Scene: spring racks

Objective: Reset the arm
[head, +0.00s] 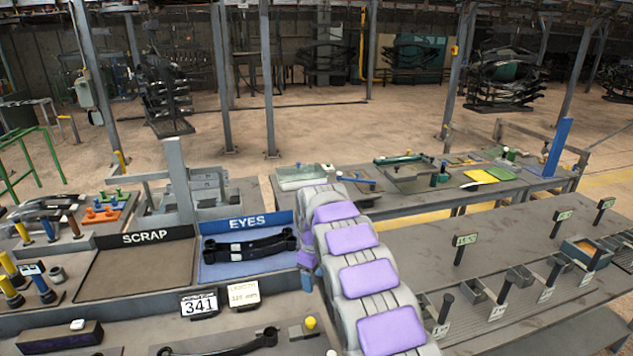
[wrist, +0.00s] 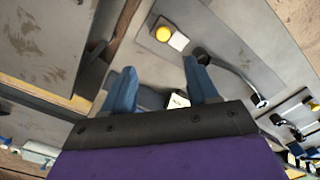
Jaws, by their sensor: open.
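My arm with its purple pads runs down the middle of the head view. My gripper (wrist: 160,66) shows in the wrist view as two blue fingers spread apart, with nothing between them. In the head view only a small blue part of it shows beside the arm, near the right edge of the blue EYES tray (head: 222,272). A black spring leaf (head: 272,242) with pale labels lies in that tray, apart from the gripper. Another dark leaf (head: 262,341) lies at the front of the bench, partly cut off by the frame.
The SCRAP tray (head: 135,275) is empty. A number sign 341 (head: 199,304) stands in front of the trays. A yellow button (head: 310,323) is close by and shows in the wrist view (wrist: 163,33). A right bench holds upright black posts (head: 445,308) and small bins.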

